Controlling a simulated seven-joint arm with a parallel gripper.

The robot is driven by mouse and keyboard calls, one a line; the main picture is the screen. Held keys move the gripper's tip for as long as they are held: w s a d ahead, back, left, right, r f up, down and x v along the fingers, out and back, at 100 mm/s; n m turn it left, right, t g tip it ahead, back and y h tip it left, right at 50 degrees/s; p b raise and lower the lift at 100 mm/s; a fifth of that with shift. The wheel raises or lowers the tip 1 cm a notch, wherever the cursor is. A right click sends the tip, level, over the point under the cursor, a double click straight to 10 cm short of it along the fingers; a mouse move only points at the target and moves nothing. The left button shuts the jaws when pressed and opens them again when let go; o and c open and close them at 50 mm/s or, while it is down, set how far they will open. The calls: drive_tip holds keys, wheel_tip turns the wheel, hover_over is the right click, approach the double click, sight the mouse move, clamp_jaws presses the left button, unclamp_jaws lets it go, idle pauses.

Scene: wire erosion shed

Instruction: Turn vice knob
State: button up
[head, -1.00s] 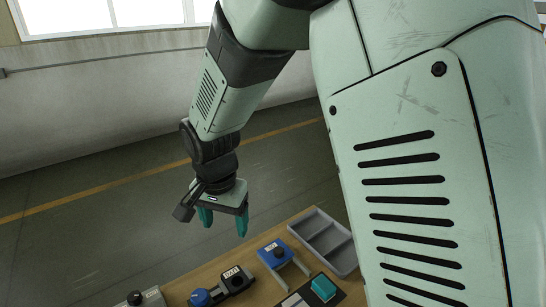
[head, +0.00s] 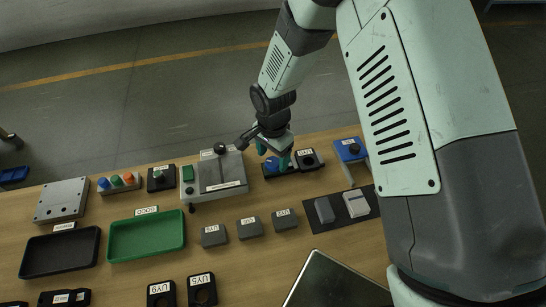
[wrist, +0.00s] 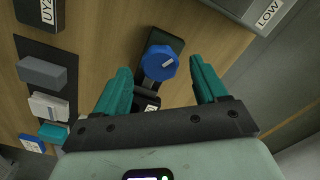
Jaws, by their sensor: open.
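The blue knob (head: 271,164) sits on a dark base on the wooden bench, partly hidden by my gripper in the head view. My gripper (head: 274,157) is open and empty over the knob. In the wrist view its two teal fingertips (wrist: 160,68) are on either side of the knob with gaps. I cannot tell how far above it they are.
A grey machine (head: 203,197) stands close left of the knob. A dark mat (head: 327,227) with blocks and several labelled grey blocks lie in front. A green tray (head: 118,253) is farther left.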

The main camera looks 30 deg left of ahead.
drive_tip(key=shift+f, duration=0.75)
drive_tip(key=c, duration=1.1)
drive_tip(key=shift+o, duration=0.2)
